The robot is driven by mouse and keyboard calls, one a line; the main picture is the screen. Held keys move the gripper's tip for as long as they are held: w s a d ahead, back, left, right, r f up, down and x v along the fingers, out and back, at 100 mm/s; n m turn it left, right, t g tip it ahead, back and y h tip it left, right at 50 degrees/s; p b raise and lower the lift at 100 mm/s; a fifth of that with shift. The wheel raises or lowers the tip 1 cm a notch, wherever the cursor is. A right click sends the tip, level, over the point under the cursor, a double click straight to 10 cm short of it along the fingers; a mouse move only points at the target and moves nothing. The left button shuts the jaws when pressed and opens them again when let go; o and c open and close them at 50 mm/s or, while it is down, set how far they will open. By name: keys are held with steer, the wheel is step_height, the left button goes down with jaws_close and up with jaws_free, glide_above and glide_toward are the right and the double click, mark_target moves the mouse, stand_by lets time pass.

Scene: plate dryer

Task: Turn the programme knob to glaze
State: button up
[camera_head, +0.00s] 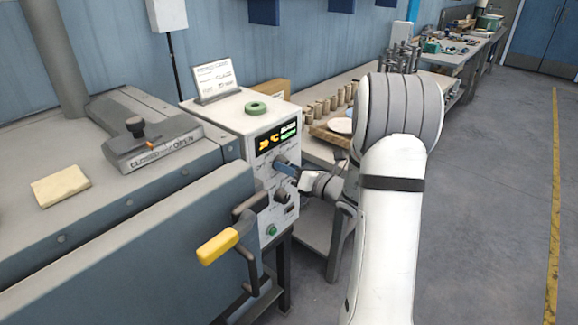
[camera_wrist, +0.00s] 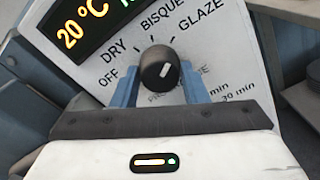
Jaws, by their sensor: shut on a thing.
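The dark round programme knob (camera_wrist: 160,68) sits on the white control panel, and its upper end also shows in the head view (camera_head: 280,160). The words OFF, DRY, BISQUE and GLAZE run around it from left to upper right. A short white mark on the knob face leans up and slightly right. I cannot tell exactly which word it lines up with. My gripper (camera_wrist: 160,92) has its two blue fingers shut on the knob, one on each side. In the head view my gripper (camera_head: 287,168) reaches the panel from the right, partly covering the knob.
A lit display (camera_head: 276,137) above the knob reads 20 °C at its left. A lower knob (camera_head: 282,196) and a green button (camera_head: 271,230) are below. A yellow-handled lever (camera_head: 218,246) stands out at the front left. A workbench with pots lies behind my arm.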

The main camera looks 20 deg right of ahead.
stand_by(0.4)
steer(key=o, duration=1)
steer(key=b+v, duration=0.1)
steer(key=v, duration=0.6)
steer(key=shift+s+d, duration=0.2)
steer(key=shift+s, duration=0.1)
steer(key=shift+f, duration=0.1)
